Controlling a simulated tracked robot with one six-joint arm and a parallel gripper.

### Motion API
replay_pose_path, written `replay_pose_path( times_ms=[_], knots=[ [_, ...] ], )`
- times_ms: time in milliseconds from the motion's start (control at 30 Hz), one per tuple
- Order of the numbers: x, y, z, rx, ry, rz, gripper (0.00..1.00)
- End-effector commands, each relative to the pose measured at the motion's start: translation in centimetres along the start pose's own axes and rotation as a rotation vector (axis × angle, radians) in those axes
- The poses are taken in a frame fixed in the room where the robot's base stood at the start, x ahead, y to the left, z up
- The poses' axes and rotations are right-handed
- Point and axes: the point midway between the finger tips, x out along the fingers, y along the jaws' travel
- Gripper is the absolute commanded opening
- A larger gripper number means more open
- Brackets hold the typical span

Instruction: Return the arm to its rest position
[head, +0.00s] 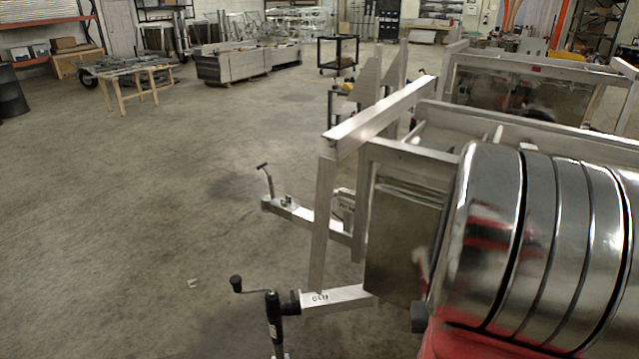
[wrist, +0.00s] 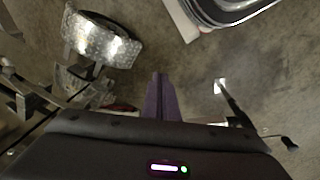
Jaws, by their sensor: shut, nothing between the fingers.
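My gripper (wrist: 160,78) shows in the wrist view, where its two dark purple fingers lie side by side. It is shut with nothing between the fingers. It points out over the bare concrete floor and touches nothing that I can see. A shiny tread-plate fender (wrist: 104,40) is to the upper left of the fingers. My gripper does not show in the head view, so the pose of the whole arm cannot be told.
Shiny curved metal fenders (head: 535,235) stand close at right in the head view. Aluminium trailer frames (head: 380,112) stand behind them, with a tongue and crank jack (head: 272,310) in front. A wooden table (head: 125,80) stands far left.

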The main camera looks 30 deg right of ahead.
Motion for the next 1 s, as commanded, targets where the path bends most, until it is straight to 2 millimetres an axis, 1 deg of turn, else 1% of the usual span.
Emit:
replay_pose_path(
  times_ms=[33,100,267,500,767,1000],
  knots=[
    [-1.2,-1.3,0.0,-0.01,0.007,-0.003,0.0],
    [-2.8,-3.0,0.2,-0.016,0.013,-0.009,0.0],
    [-6.0,-6.9,1.2,-0.041,0.026,-0.027,0.0],
    [-10.6,-12.3,3.1,-0.122,0.073,-0.062,0.0],
    [-15.2,-17.6,5.7,-0.27,0.167,-0.112,0.0],
    [-19.4,-22.0,8.0,-0.427,0.3,-0.172,0.0]
  ],
)
